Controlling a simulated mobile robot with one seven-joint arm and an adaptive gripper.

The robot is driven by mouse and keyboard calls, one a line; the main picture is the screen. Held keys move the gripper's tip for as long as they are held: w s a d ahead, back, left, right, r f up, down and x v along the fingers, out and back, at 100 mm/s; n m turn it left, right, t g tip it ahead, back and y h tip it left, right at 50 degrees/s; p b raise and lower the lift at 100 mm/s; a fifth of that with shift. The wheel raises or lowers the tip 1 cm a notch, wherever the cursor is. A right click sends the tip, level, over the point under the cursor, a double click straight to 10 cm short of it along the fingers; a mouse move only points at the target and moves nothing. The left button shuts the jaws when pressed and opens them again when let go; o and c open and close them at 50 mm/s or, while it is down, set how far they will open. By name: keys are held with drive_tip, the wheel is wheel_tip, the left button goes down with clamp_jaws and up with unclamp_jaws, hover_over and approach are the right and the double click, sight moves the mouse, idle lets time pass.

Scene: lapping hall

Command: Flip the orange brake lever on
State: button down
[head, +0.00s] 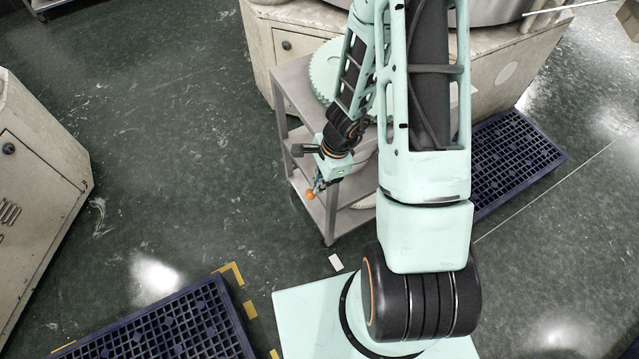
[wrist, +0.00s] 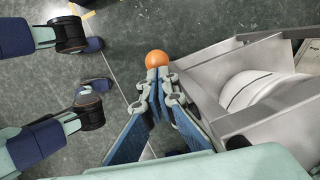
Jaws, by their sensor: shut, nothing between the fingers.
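The orange ball knob of the brake lever (head: 310,195) shows at the near left side of a grey metal cart in the head view. In the wrist view the orange knob (wrist: 155,60) sits just beyond my fingertips, near the top centre. The lever's stem is hidden or too small to make out. My gripper (head: 318,184) points down at the knob beside the cart. In the wrist view my gripper (wrist: 158,80) is shut and empty, its blue-padded fingers together. I cannot tell whether the fingertips touch the knob.
The grey shelf cart (head: 283,98) carries a pale green toothed disc (head: 322,72) and white round parts below. A beige machine (head: 262,60) stands behind it. Dark blue grid pallets lie at right (head: 515,150) and front left (head: 170,325). The floor left of the cart is clear.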

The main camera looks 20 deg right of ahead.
sight(311, 195)
drive_tip(key=shift+s+a+f+h+b, duration=0.15)
drive_tip(key=shift+a+f+h+b, duration=0.15)
drive_tip(key=shift+a+f+h, duration=0.25)
drive_tip(key=shift+f+t+h, duration=0.25)
drive_tip(key=shift+t+h, duration=0.15)
drive_tip(key=shift+h, duration=0.55)
drive_tip(key=shift+s+a+f+t+h, duration=0.15)
drive_tip(key=shift+a+f+h, duration=0.1)
drive_tip(key=shift+f+h, duration=0.3)
drive_tip(key=shift+a+f+t+h, duration=0.2)
drive_tip(key=shift+f+h, duration=0.2)
drive_tip(key=shift+h, duration=0.15)
drive_tip(key=shift+s+a+f+t+h+p, duration=0.15)
drive_tip(key=shift+f+h+p, duration=0.1)
drive_tip(key=shift+f+h, duration=0.25)
drive_tip(key=shift+w+a+f+t+h+p, duration=0.1)
drive_tip(key=shift+f+h+p, duration=0.15)
drive_tip(key=shift+f+h, duration=0.2)
drive_tip(key=shift+h, duration=0.85)
drive_tip(key=shift+d+f+b, duration=0.15)
drive_tip(key=shift+f+b, duration=0.35)
drive_tip(key=shift+f, duration=0.55)
drive_tip(key=shift+d+f+b, duration=0.15)
drive_tip(key=shift+f+b, duration=0.35)
drive_tip(key=shift+f, duration=0.55)
drive_tip(key=shift+r, duration=0.1)
